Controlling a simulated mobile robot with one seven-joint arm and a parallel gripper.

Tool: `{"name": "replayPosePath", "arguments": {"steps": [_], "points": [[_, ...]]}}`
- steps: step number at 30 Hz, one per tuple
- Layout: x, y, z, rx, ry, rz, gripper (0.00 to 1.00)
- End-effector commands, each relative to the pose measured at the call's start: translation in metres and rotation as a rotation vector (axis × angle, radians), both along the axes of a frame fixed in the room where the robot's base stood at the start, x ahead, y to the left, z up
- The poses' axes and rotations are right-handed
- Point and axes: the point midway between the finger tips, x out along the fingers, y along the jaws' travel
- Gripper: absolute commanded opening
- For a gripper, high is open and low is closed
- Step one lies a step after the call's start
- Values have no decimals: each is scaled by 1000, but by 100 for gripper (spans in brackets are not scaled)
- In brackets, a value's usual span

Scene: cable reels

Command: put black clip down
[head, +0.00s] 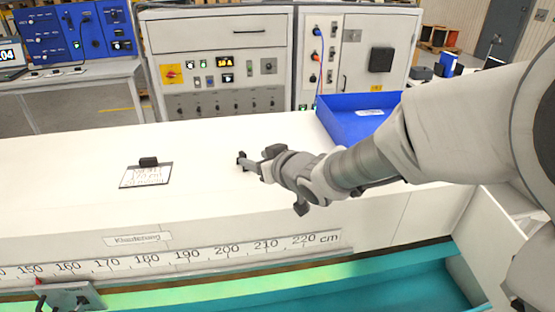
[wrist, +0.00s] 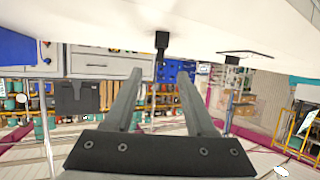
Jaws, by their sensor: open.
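A small black clip (head: 241,157) is on the white worktop, just beyond my gripper's fingertips in the head view. In the wrist view, where the worktop is at the top, the black clip (wrist: 162,40) shows ahead of the gap between my fingers, apart from both. My gripper (head: 251,164) is low over the worktop; in the wrist view its two grey fingers (wrist: 160,76) are spread with nothing between them. Another black clip-like piece (head: 148,161) sits on the top edge of a written card (head: 146,177) to the left.
A blue tray (head: 350,125) with a white label stands at the right back of the worktop, behind my arm. A centimetre scale (head: 190,257) runs along the front face, above a teal channel (head: 400,285).

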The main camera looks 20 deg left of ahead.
Motion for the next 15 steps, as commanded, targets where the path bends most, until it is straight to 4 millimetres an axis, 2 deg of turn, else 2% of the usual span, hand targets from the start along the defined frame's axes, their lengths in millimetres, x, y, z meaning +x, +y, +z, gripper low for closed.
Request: {"name": "replayPosePath", "arguments": {"steps": [7, 10, 13, 15], "points": [[-1, -2, 0, 0, 1, -1, 56], [3, -12, 4, -15, -1, -28, 56], [11, -43, 14, -59, -2, -105, 56], [16, -77, 22, -104, 6, -189, 56]]}}
